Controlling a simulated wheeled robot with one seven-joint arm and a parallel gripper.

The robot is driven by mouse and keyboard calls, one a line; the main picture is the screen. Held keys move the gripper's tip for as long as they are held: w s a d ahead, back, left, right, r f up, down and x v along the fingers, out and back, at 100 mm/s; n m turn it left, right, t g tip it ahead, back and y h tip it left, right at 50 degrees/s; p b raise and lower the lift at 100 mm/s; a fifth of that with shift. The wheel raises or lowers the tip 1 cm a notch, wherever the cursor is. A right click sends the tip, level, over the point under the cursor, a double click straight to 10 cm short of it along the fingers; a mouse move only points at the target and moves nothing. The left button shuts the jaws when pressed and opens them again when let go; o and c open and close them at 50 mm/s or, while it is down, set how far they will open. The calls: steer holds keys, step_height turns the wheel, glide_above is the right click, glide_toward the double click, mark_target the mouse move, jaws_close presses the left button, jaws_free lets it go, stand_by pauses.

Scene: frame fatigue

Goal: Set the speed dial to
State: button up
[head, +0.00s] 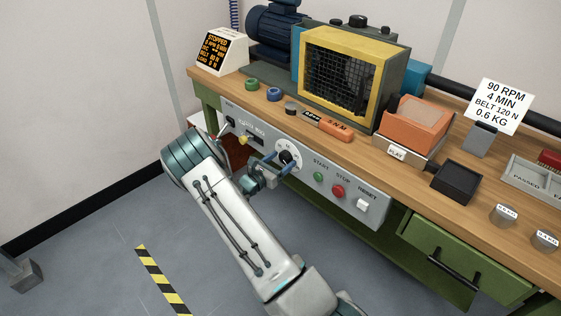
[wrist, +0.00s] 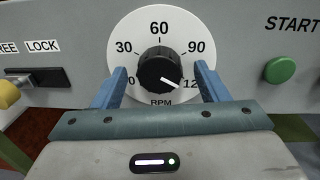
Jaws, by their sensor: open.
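The speed dial (wrist: 160,25) is a white disc marked in RPM, with 0, 30, 60, 90 and a partly hidden number starting 12. Its black knob (wrist: 158,66) has a white pointer aimed to the lower right, near that last mark. In the head view the dial (head: 295,150) sits on the grey front panel. My gripper (wrist: 160,73) is open, with one blue finger on each side of the knob. Gaps show between fingers and knob. It also shows in front of the dial in the head view (head: 275,165), partly hiding it.
Right of the dial are a green START button (head: 318,177), a red STOP button (head: 338,190) and a white RESET switch (head: 362,205). A card (head: 499,106) reads 90 RPM, 4 MIN, BELT 120 N, 0.6 KG. A display (head: 215,52) reads STOPPED. A LOCK switch (wrist: 38,77) lies left.

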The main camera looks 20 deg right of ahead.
steer(key=shift+d, duration=0.15)
steer(key=c, duration=1)
steer(key=shift+n, duration=0.5)
steer(key=n+p, duration=0.2)
steer(key=n, duration=0.2)
steer(key=shift+r+n+g+p, duration=0.15)
steer(key=shift+n+g+p, duration=0.15)
steer(key=shift+p, duration=0.1)
steer(key=n+p, duration=0.2)
steer(key=n, duration=0.3)
steer(key=shift+w+n, duration=0.1)
steer(key=shift+n, duration=0.5)
steer(key=o, duration=1)
